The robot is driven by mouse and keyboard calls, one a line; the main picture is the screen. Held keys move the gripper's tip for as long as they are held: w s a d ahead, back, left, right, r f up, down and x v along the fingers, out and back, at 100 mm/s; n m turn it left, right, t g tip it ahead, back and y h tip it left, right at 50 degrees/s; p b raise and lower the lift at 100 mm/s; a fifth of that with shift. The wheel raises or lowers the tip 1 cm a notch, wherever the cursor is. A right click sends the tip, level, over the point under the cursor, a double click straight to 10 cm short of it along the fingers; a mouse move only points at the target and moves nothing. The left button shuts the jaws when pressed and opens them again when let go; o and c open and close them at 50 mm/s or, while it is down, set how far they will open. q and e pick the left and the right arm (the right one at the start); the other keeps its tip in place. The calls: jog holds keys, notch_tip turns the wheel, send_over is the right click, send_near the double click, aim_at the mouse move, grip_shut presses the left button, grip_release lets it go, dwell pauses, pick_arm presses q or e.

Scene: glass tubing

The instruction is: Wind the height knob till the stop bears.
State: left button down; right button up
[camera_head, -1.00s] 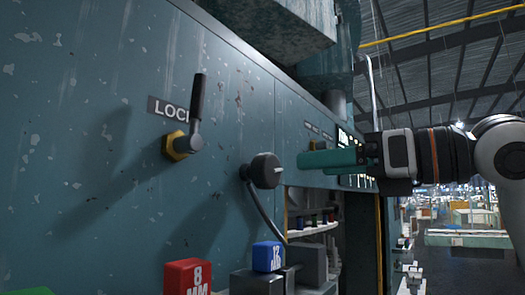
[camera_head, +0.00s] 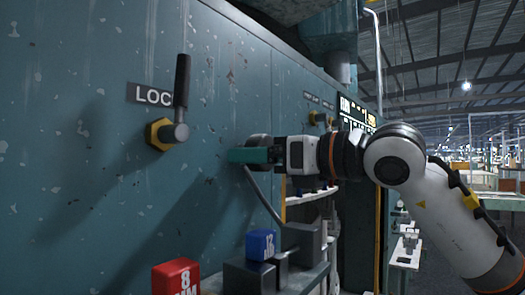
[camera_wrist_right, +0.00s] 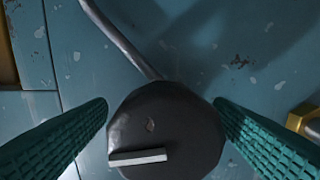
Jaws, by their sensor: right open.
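A dark round knob (camera_head: 258,140) sits on the blue-green panel, mostly hidden behind my right gripper (camera_head: 238,156) in the head view. In the right wrist view the knob (camera_wrist_right: 170,115) shows face-on, dark and worn, with a pale bar mark low on its left side. My right gripper (camera_wrist_right: 161,108) is open, with one green ribbed finger on each side of the knob. A gap shows at the left finger; whether the right finger touches cannot be told. The stop is not identifiable. My left gripper is out of view.
A LOCK label (camera_head: 152,95) and a black-handled lever (camera_head: 181,90) on a brass hex nut (camera_head: 157,134) are left of the knob. A grey rod or cable (camera_head: 264,197) runs down from it. A red block (camera_head: 176,277) and a blue block (camera_head: 261,244) stand below.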

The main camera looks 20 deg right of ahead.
jog(key=shift+a, duration=0.1)
jog(key=shift+c, duration=0.5)
jog(key=c, duration=0.9)
jog(key=shift+o, duration=0.2)
jog(key=shift+f+m+b, duration=0.15)
jog(key=shift+m+b, duration=0.45)
jog(key=shift+b, duration=0.35)
jog(key=m+b, duration=0.2)
jog(key=shift+s+a+b, duration=0.1)
jog(key=shift+b, duration=0.25)
jog(key=shift+m+b, duration=0.95)
jog(key=shift+m, duration=0.25)
pick_arm(q)
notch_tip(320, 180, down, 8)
jog(key=b, duration=0.1)
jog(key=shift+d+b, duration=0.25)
jog(key=shift+b, duration=0.05)
pick_arm(e)
jog(key=shift+r+m, duration=0.2)
jog(key=shift+m, duration=0.9)
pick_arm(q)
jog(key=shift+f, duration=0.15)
pick_arm(e)
jog(key=o, duration=1)
jog(key=shift+c, duration=0.2)
